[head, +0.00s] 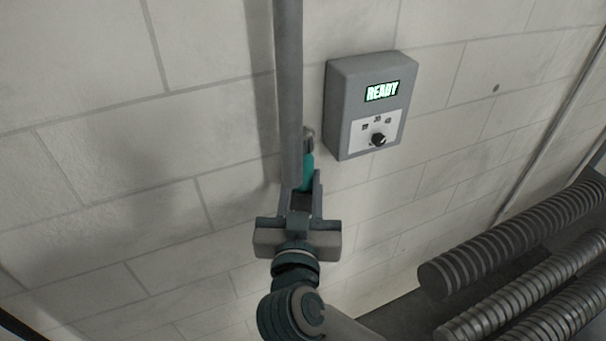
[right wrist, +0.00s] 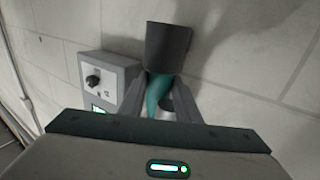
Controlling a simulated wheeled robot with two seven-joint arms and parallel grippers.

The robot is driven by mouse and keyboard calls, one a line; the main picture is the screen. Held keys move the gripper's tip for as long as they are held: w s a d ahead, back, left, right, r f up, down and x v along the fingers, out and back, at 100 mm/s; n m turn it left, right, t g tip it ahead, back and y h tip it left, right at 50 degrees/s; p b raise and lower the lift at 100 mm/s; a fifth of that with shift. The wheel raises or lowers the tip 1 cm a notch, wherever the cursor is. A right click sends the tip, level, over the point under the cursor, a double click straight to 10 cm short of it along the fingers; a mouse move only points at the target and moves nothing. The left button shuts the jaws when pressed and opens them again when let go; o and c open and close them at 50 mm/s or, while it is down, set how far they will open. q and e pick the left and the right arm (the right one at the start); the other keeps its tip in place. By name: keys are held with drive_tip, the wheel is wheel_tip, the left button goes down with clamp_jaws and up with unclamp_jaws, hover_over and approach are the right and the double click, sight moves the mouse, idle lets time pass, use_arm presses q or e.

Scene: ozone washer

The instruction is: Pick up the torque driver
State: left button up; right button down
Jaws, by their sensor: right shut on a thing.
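The torque driver, a teal-handled tool (head: 307,174), shows in the head view just below and left of the grey control box, partly hidden behind a vertical grey pole. My right gripper (head: 302,187) reaches up from below and is shut on the teal handle. In the right wrist view the teal handle (right wrist: 157,92) stands between the two fingers of my right gripper (right wrist: 160,97). The driver's far end is mostly hidden there by a dark grey cylinder. My left gripper is not in view.
A grey control box (head: 368,105) with a lit READY display and a black knob is on the block wall (head: 120,150). The vertical grey pole (head: 288,90) runs close to the driver. Several ribbed hoses (head: 510,235) lie at lower right. The wall to the left is bare.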

sight(309, 134)
drive_tip(key=shift+r, duration=0.1)
wheel_tip(309, 134, up, 10)
idle(0.6)
idle(0.5)
